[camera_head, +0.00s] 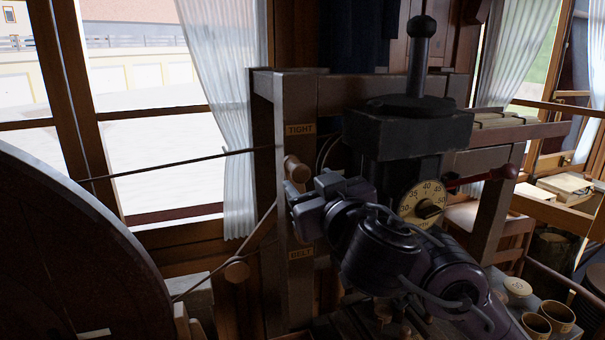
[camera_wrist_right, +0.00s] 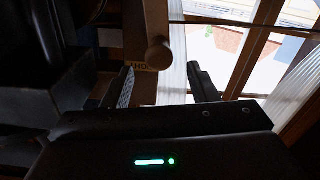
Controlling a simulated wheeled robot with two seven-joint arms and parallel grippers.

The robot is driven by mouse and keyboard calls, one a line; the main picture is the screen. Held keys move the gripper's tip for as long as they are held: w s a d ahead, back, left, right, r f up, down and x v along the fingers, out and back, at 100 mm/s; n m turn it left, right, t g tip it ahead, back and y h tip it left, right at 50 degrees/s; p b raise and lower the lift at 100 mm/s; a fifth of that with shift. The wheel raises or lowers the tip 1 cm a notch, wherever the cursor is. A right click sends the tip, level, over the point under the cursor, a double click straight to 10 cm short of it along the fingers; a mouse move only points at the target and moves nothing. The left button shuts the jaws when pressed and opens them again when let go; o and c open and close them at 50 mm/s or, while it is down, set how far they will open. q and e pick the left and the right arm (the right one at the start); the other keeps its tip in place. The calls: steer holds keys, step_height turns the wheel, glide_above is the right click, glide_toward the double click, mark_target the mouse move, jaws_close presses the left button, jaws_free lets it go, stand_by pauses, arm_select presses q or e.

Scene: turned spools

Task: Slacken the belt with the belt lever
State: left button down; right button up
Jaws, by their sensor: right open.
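The wooden post (camera_head: 296,110) carries a TIGHT label (camera_head: 300,129) high up and a BELT label (camera_head: 301,253) lower down. The belt lever's round wooden knob (camera_head: 297,170) stands just under the TIGHT label; it also shows in the right wrist view (camera_wrist_right: 158,54). My right gripper (camera_head: 306,196) is close beside the knob, partly covering the post. In the wrist view its two fingers (camera_wrist_right: 163,84) are apart and empty, with the knob ahead of the gap. The belt (camera_head: 180,165) runs from the big wheel toward the post. My left gripper is not in view.
A large dark wheel (camera_head: 60,260) fills the left. A wooden roller (camera_head: 237,270) sits on an arm by the lower belt run. Cups (camera_head: 537,323) stand lower right.

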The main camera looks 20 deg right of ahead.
mark_target(303, 176)
steer(key=w, duration=0.6)
steer(key=shift+w, duration=0.2)
steer(key=shift+a, duration=0.1)
steer(key=shift+b, duration=0.3)
jaws_close()
